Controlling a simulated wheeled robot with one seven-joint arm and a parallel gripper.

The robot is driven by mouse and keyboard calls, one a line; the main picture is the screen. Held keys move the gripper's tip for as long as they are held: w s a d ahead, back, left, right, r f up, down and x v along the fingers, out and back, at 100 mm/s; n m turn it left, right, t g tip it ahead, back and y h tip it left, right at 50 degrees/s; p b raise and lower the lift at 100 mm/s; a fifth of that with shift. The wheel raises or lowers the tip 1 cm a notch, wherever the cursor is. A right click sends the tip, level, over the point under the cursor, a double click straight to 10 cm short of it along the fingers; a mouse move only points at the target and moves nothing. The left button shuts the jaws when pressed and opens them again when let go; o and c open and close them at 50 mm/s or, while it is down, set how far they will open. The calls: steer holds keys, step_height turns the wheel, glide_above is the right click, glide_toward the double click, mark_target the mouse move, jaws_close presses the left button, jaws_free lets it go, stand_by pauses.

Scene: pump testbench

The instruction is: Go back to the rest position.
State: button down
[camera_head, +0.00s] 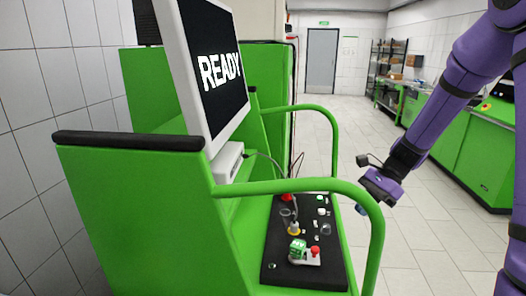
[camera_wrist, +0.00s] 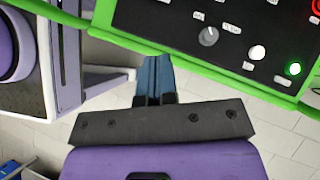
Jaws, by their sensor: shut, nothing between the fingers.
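My gripper (camera_head: 362,209) hangs at the right of the green test bench (camera_head: 130,215), just outside its curved green rail (camera_head: 378,240) as seen in the head view. In the wrist view its two blue fingers (camera_wrist: 153,62) are together, with nothing visible between them. The black control panel (camera_head: 275,262) lies inside the rail. It also fills the upper part of the wrist view (camera_wrist: 225,12), beyond the fingertips, with a grey knob (camera_wrist: 208,37), a white button (camera_wrist: 257,52) and a lit green button (camera_wrist: 294,68).
A screen (camera_head: 215,65) on the bench reads READY. The panel carries a red emergency button (camera_head: 315,250) and several small controls. Green cabinets (camera_head: 478,155) stand at the right, and shelves (camera_head: 385,62) at the back. The tiled floor (camera_head: 430,230) between bench and cabinets is clear.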

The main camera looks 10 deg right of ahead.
steer(key=s+a+r+n+t+h, duration=0.2)
steer(key=s+r+n+t+h, duration=0.5)
steer(key=s+r+n, duration=0.8)
steer(key=s+r+h, duration=0.1)
steer(key=s+r, duration=0.4)
steer(key=s, duration=0.2)
steer(key=shift+s+a, duration=0.2)
steer(key=shift+s, duration=0.1)
